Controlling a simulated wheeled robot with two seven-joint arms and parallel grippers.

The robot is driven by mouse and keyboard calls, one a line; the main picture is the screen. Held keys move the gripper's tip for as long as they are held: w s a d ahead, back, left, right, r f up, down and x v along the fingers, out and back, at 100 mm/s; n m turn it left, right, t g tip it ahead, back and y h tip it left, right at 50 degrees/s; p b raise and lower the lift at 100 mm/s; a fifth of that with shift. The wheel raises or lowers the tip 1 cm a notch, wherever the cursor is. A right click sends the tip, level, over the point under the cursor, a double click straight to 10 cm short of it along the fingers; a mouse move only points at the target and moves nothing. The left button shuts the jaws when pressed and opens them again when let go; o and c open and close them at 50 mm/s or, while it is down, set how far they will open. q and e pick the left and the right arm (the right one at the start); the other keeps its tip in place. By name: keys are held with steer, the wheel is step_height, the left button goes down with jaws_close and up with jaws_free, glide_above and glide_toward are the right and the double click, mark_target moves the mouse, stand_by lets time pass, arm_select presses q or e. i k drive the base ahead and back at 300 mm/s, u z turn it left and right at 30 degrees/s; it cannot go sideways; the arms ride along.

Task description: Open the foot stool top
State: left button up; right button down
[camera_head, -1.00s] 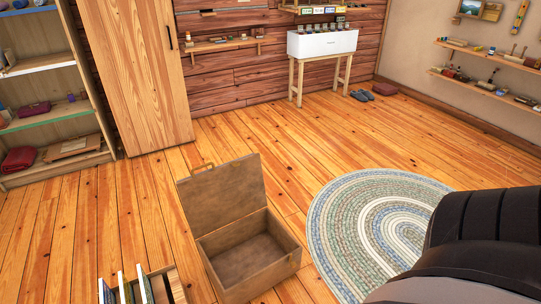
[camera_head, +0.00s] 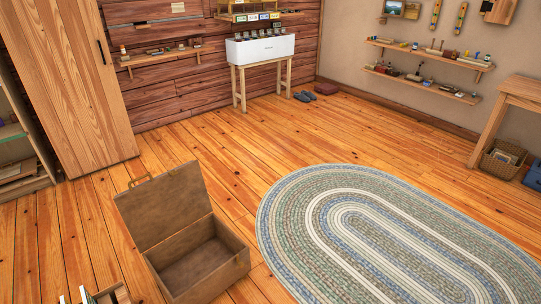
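The foot stool (camera_head: 206,277) is a brown wooden box on the plank floor at the lower left of the head view. Its top (camera_head: 163,204) stands raised on the box's left and far side, tilted back, with a small loop handle (camera_head: 139,180) at its upper edge. The inside of the box shows and looks empty. Neither of my grippers is in view.
An oval braided rug (camera_head: 383,232) lies to the right of the box. A small crate with books (camera_head: 100,295) stands close at the lower left. A tall wooden cabinet (camera_head: 68,90) stands behind. The floor beyond the box is clear.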

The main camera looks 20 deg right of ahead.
mark_target(153, 211)
steer(key=z, duration=1.05)
steer(key=i, duration=5.1)
steer(key=u, duration=4.45)
steer(key=i, duration=0.55)
